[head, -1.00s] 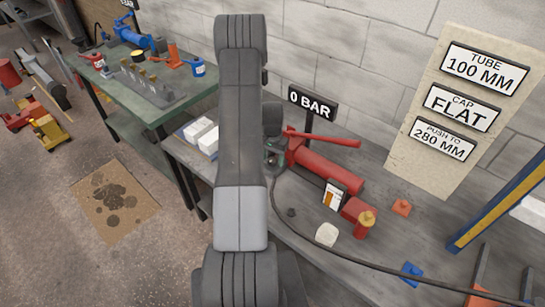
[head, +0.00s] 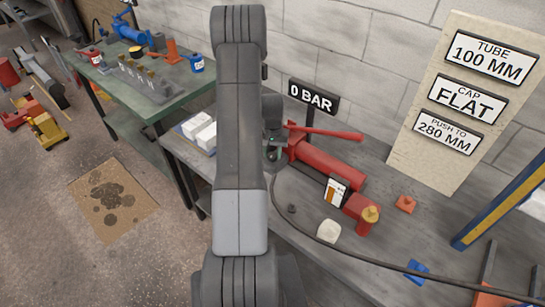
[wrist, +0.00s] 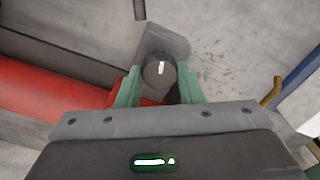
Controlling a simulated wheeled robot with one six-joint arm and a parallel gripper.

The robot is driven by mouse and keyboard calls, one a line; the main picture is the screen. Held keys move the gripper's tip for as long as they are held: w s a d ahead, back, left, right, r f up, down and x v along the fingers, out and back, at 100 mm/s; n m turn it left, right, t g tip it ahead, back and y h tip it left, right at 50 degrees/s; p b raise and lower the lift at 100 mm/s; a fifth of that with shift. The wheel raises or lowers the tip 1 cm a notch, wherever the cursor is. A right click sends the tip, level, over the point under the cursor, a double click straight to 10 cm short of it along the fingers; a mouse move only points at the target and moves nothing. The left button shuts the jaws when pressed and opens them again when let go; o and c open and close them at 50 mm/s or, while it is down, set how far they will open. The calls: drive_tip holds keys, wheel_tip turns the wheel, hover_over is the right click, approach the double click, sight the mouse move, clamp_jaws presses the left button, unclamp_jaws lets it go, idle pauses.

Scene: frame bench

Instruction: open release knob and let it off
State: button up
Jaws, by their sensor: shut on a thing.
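The release knob (wrist: 158,73) is a dark grey round knob with a white mark on its face, seen in the wrist view. My gripper (wrist: 159,88) has its two green fingers on either side of it and is shut on it. In the head view my gripper (head: 273,153) is at the left end of the red pump (head: 328,166), largely hidden by my arm; the knob cannot be made out there. The pump's red body also shows at the left in the wrist view (wrist: 50,88). The sign (head: 313,97) behind the pump reads 0 BAR.
The red pump handle (head: 335,132) extends right above the body. A black hose (head: 340,255) runs along the grey bench. A white block (head: 328,231), an orange block (head: 405,204) and a blue block (head: 416,271) lie on it. A label board (head: 465,105) leans against the wall.

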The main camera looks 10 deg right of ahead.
sight(272, 154)
drive_tip(key=n+b, duration=0.2)
drive_tip(key=n, duration=0.1)
drive_tip(key=n+b, duration=0.3)
drive_tip(key=shift+f+n, duration=0.2)
drive_tip(key=shift+n, duration=0.1)
drive_tip(key=n+b, duration=0.3)
drive_tip(key=n, duration=0.2)
drive_tip(key=shift+r, duration=0.15)
drive_tip(key=shift+n, duration=0.4)
drive_tip(key=o, duration=1)
drive_tip(key=shift+c, duration=0.2)
drive_tip(key=shift+r, duration=0.15)
wheel_tip(272, 154, up, 14)
drive_tip(key=shift+f, duration=0.2)
